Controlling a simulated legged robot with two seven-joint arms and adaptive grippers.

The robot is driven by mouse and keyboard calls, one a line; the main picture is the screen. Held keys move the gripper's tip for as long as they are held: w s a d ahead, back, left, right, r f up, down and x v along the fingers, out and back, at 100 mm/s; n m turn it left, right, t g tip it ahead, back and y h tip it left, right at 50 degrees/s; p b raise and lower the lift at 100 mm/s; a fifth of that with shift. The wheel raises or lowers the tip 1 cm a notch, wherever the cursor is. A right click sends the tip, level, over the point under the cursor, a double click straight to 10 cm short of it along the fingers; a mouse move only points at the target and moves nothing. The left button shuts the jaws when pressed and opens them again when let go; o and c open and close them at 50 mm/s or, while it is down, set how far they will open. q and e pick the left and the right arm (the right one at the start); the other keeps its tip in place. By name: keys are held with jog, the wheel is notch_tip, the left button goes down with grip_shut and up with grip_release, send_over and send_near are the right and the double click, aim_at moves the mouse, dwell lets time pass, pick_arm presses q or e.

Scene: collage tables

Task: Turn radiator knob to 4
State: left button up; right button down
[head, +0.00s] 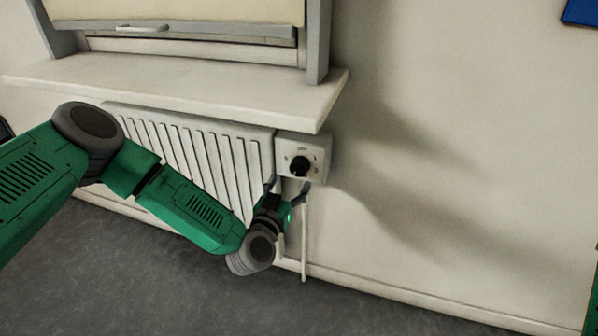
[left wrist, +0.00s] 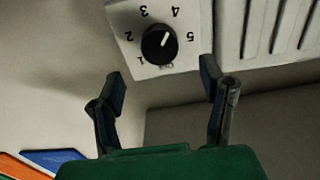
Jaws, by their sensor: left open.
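The black radiator knob (head: 300,166) sits on a white dial plate (head: 318,152) at the radiator's right end. In the left wrist view the knob (left wrist: 158,46) appears upside down, with numbers 1 to 5 and OFF around it. Its white mark points up and right, roughly towards the 4. My left gripper (head: 288,189) is open and empty just below the knob. In the left wrist view its two fingers (left wrist: 163,86) stand wide apart, short of the knob and apparently not touching it. My right gripper is not in view.
The white radiator (head: 190,145) is left of the dial, under a jutting window sill (head: 190,85). A thin white pipe (head: 304,240) runs down below the dial. Blue and orange flat items (left wrist: 50,157) show in the left wrist view.

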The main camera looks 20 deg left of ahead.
aim_at(297, 170)
pick_arm(q)
jog(key=w+b, duration=0.2)
jog(key=w, duration=0.5)
jog(key=shift+w, duration=0.2)
jog(key=shift+d, duration=0.1)
jog(key=c, duration=1.1)
jog(key=shift+r+p, duration=0.1)
jog(key=shift+p, duration=0.6)
jog(key=shift+m, duration=0.3)
